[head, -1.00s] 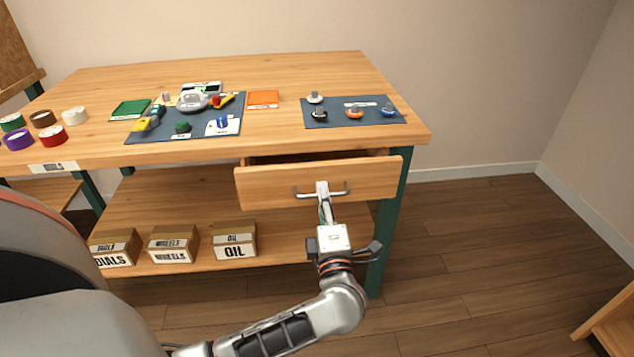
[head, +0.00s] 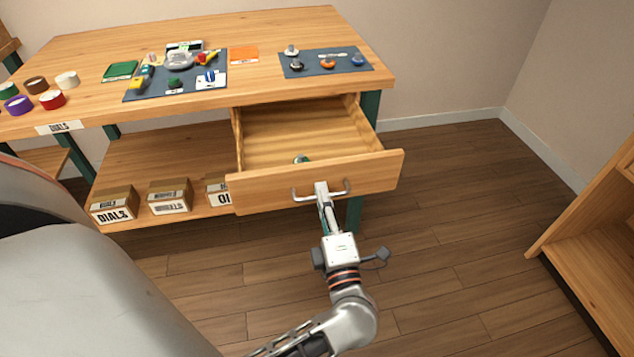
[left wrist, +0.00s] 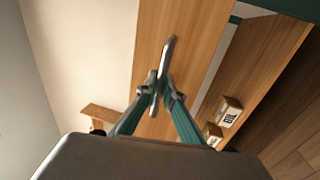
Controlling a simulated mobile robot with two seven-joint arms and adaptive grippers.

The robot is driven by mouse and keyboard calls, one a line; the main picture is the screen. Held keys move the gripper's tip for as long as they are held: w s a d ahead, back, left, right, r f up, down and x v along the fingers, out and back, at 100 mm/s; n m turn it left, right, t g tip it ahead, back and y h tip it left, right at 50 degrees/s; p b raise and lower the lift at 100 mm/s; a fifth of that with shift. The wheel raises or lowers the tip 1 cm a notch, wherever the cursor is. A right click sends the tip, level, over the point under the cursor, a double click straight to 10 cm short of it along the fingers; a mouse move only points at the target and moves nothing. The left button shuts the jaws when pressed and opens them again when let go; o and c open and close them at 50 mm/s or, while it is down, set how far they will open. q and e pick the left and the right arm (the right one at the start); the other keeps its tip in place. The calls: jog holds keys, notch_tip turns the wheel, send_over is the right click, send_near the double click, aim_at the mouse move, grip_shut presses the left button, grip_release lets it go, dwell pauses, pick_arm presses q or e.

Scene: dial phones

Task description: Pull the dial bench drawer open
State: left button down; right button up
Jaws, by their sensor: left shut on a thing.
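The dial bench (head: 300,20) stands in front of me with its wooden drawer (head: 370,172) pulled well out. The metal bar handle (head: 345,190) is on the drawer front. My left gripper (head: 322,188) is shut on the handle; in the left wrist view its fingers (left wrist: 160,88) close around the bar. My right gripper is not in view.
The bench top holds a blue mat (head: 320,70) with several small parts, and another blue mat with a dial phone (head: 178,62). Labelled boxes (head: 170,200) stand on the lower shelf. A wooden shelf unit (head: 600,230) stands at the right. The floor between is clear.

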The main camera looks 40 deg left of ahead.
pick_arm(q)
jog(key=shift+s+d, duration=0.4)
jog(key=shift+d, duration=0.1)
jog(key=c, duration=2.5)
grip_release()
